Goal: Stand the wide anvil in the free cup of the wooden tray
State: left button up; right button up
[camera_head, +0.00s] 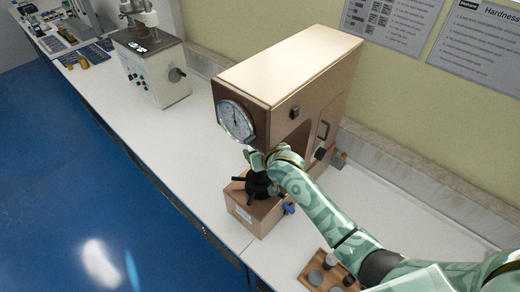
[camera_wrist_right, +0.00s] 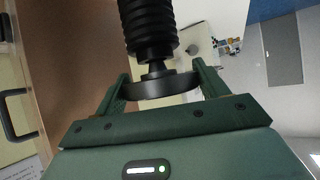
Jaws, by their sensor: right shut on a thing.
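My right gripper (camera_wrist_right: 160,90) is shut on the wide anvil (camera_wrist_right: 162,84), a dark flat disc held by its sides between the two green fingers. The anvil sits at the end of the black ribbed spindle (camera_wrist_right: 148,28); I cannot tell whether it is still seated there or just clear of it. In the head view my right gripper (camera_head: 258,163) is at the brown hardness tester (camera_head: 285,75), under its dial, and hides the anvil. The wooden tray (camera_head: 306,262) is at the bottom, partly behind my right arm, with several grey and dark round pieces. Its free cup cannot be made out. My left gripper is out of view.
The tester's black handwheel (camera_head: 258,184) lies just below my gripper. A pale second tester (camera_head: 150,70) stands further left on the white bench (camera_head: 165,120). The bench is clear between the testers. Wall posters (camera_head: 385,22) hang behind.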

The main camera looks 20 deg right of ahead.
jog(key=shift+r, duration=0.15)
jog(key=s+p, duration=0.5)
jog(key=s, duration=0.3)
jog(key=shift+d+p, duration=0.35)
jog(key=shift+d, duration=0.1)
jog(key=shift+w, duration=0.1)
